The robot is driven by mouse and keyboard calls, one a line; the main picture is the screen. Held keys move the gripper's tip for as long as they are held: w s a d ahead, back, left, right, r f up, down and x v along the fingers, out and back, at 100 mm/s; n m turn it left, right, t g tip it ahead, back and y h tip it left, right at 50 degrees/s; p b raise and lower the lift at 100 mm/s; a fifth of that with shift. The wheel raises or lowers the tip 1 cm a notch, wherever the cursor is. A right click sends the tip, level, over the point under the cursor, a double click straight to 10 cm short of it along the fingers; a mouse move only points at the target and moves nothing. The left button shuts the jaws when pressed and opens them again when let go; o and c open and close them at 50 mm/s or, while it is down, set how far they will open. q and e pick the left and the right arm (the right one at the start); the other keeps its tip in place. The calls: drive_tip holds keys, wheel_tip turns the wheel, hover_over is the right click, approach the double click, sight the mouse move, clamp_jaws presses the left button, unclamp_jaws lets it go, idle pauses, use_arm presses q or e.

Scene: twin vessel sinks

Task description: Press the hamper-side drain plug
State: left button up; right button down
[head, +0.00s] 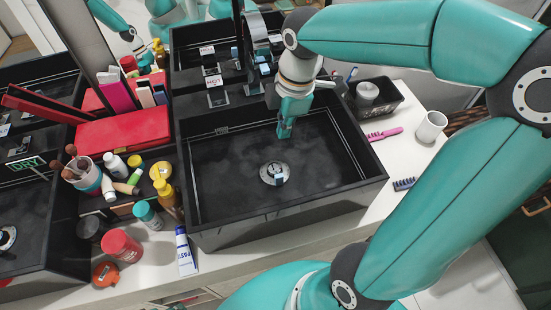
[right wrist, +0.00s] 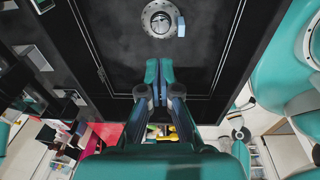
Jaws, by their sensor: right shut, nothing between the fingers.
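The drain plug (head: 274,173) is a round silver disc with a small pale blue piece on it, set in the floor of the black vessel sink (head: 290,225) on the right. My right gripper (head: 284,132) is shut and empty, pointing down inside this basin, on the faucet side of the plug and apart from it. In the right wrist view the plug (right wrist: 160,20) shows beyond the closed fingertips (right wrist: 159,70), with a gap between. The second sink (head: 45,225) is at the left, with its drain (head: 6,238) partly cut off. My left gripper is not in view.
A black faucet (head: 252,50) stands behind the basin. A red box (head: 122,133), bottles and a brush cup (head: 85,172) crowd the space between the sinks. A pink brush (head: 384,134), white cup (head: 431,126) and black caddy (head: 372,100) stand right of the basin.

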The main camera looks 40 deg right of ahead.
sight(276, 167)
drive_tip(key=f, duration=0.9)
drive_tip(key=w+a+f, duration=0.1)
drive_tip(key=f, duration=0.3)
drive_tip(key=shift+w+f+b, duration=0.1)
drive_tip(key=shift+f+b, duration=0.2)
drive_tip(key=shift+f, duration=0.1)
